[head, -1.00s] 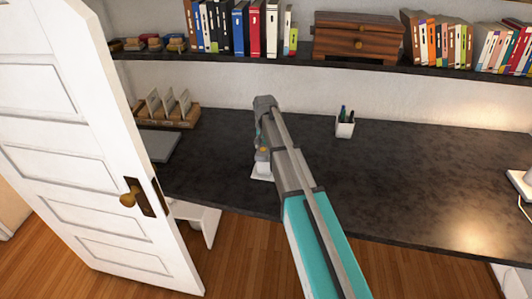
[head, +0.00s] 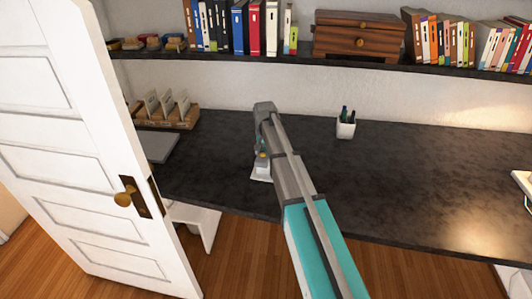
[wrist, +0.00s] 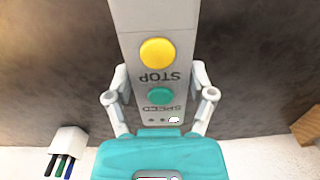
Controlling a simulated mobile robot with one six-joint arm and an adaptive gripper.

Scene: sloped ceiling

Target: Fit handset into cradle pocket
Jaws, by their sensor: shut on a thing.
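The handset (wrist: 156,25) is a pale grey bar with a yellow STOP button and a green SPEED button; its far end runs out of the top of the wrist view. My gripper (wrist: 160,82) is shut on it, one finger on each side near the green button. In the head view a pale piece (head: 261,178) with a yellow spot just above it shows beside my arm, over the front part of the dark desk. My arm hides much of it. I cannot tell which part of it is handset and which is cradle, or whether they touch.
The dark desk (head: 400,175) is clear to the right. A white pen cup (head: 346,129) stands at the back. A wooden card rack (head: 168,118) and a grey flat item (head: 157,147) lie left. An open white door (head: 85,150) stands close on the left; a bookshelf (head: 300,57) runs above.

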